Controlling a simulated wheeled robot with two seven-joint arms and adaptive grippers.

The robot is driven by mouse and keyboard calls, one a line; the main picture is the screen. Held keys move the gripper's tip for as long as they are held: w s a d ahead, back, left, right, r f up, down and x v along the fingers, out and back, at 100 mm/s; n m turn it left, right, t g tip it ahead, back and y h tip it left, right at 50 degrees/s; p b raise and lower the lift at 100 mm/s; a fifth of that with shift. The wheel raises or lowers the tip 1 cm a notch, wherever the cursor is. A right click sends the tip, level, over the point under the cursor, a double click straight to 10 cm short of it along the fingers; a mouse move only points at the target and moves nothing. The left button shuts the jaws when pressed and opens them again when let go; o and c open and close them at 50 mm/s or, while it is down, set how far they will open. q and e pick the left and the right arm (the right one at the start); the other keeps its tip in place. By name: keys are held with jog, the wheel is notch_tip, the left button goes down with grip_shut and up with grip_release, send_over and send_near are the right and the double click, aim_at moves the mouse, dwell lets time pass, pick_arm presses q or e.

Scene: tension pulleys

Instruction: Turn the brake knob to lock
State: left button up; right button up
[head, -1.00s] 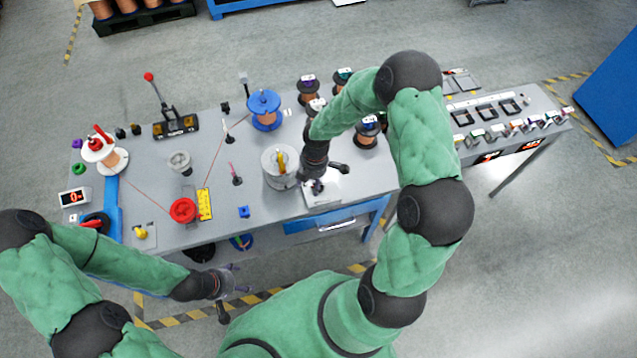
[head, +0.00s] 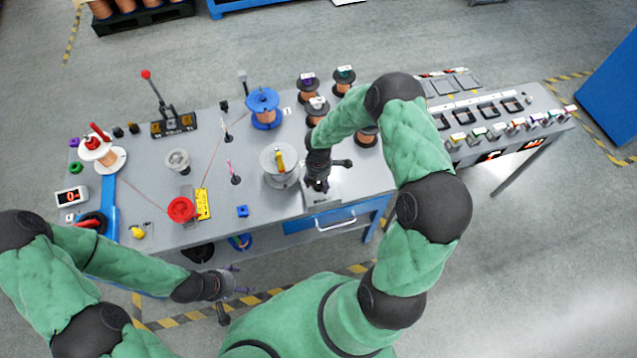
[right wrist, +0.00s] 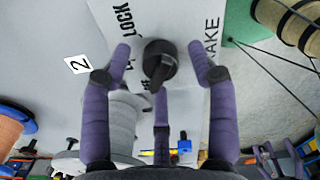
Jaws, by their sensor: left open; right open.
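The brake knob (right wrist: 159,62) is a black round knob with a raised grip bar, on a light plate marked "LOCK" and "BRAKE" in the right wrist view. The fingers of my right gripper (right wrist: 160,75) are spread around the knob, with a visible gap on both sides. In the head view my right gripper (head: 318,184) is over the light brake box (head: 322,201) at the table's front edge and hides the knob. My left gripper (head: 232,285) is open and empty, in front of the table and away from the knob.
A grey spool with a yellow handle (head: 279,165) stands just left of my right gripper. Several copper spools (head: 308,90) stand behind it. A blue drawer (head: 320,221) is below.

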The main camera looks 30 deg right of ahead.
jog(key=shift+f, duration=0.35)
jog(key=c, duration=1.1)
jog(key=shift+c, duration=0.2)
jog(key=m+b, duration=0.3)
jog(key=m, duration=0.2)
jog(key=shift+f, duration=0.15)
jog(key=m+b, duration=0.4)
jog(key=m, duration=0.3)
jog(key=shift+b, duration=0.4)
jog(key=m+b, duration=0.3)
jog(key=m, duration=0.3)
jog(key=shift+m+b, duration=0.3)
jog(key=shift+m, duration=0.1)
jog(key=m+b, duration=0.2)
jog(key=m, duration=0.3)
